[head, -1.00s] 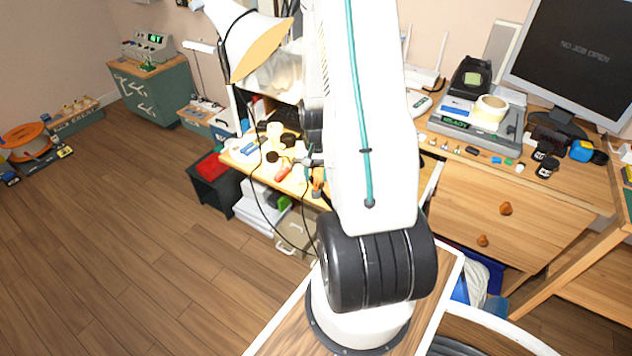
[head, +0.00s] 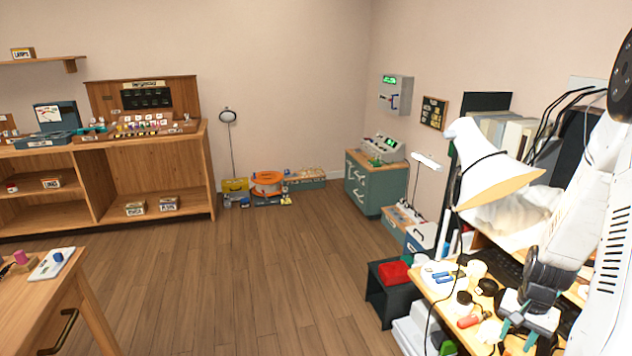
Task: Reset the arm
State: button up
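My white arm fills the right edge of the head view. My gripper (head: 527,318) is at the lower right, over the cluttered workbench (head: 447,291). Its dark body points downward, with teal parts at its lower end. I cannot tell whether its fingers are open or shut, or whether anything is between them.
A white lamp (head: 488,165) stands close to the arm. Wooden shelves (head: 150,180) are at the left. The middle floor (head: 265,285) is clear.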

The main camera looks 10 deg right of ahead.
jog(key=s+a+r+n, duration=0.3)
jog(key=s+a+r, duration=0.1)
jog(key=a+r, duration=0.6)
jog(key=s+a+r+n+t, duration=0.1)
jog(key=s+a+r+n, duration=0.3)
jog(key=a+r, duration=0.6)
jog(key=s+a+r+n, duration=0.4)
jog(key=a+r, duration=0.5)
jog(key=r, duration=0.1)
jog(key=shift+a+r+t, duration=0.25)
jog(key=shift+a+t, duration=0.05)
jog(key=shift+a, duration=0.1)
